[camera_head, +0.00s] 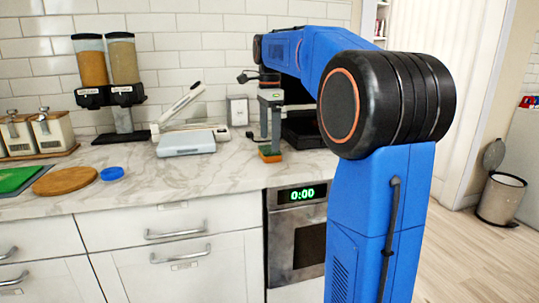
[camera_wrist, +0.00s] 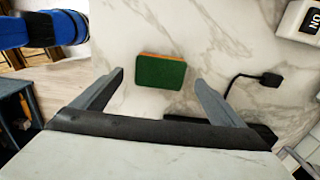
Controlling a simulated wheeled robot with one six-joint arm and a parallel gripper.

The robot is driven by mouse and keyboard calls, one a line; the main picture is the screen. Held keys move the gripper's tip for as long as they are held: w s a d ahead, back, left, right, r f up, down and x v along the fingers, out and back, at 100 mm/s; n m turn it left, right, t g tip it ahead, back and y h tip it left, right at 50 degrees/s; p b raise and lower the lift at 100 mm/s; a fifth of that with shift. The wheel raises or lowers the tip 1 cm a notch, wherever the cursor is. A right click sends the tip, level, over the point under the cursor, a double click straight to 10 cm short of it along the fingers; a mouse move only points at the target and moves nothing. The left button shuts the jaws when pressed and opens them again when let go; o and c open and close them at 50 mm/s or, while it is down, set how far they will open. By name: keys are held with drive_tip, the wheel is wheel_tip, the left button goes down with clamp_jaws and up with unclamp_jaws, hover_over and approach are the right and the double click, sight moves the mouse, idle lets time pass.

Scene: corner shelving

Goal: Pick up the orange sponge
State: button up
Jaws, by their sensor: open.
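The sponge lies flat on the marble counter (camera_head: 225,168), near its front edge above the oven. It shows a green top and an orange lower layer in the head view (camera_head: 269,156). In the wrist view the sponge (camera_wrist: 160,72) shows mostly its green face with a thin orange edge. My gripper (camera_head: 270,138) points down, close over the sponge in the head view. In the wrist view my gripper (camera_wrist: 159,79) is open and empty, with one finger on each side of the sponge and visible gaps between. The exact height above the sponge is hard to tell.
A white scale (camera_head: 186,142) stands left of the sponge. A blue lid (camera_head: 111,173) and a round wooden board (camera_head: 65,180) lie further left. A dark appliance (camera_head: 305,128) is behind and right. A black plug with cord (camera_wrist: 268,79) lies right in the wrist view.

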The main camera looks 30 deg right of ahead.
sight(269, 149)
drive_tip(key=shift+f, duration=1.75)
drive_tip(key=c, duration=1.2)
wheel_tip(269, 149, up, 10)
drive_tip(key=o, duration=0.5)
drive_tip(key=c, duration=0.4)
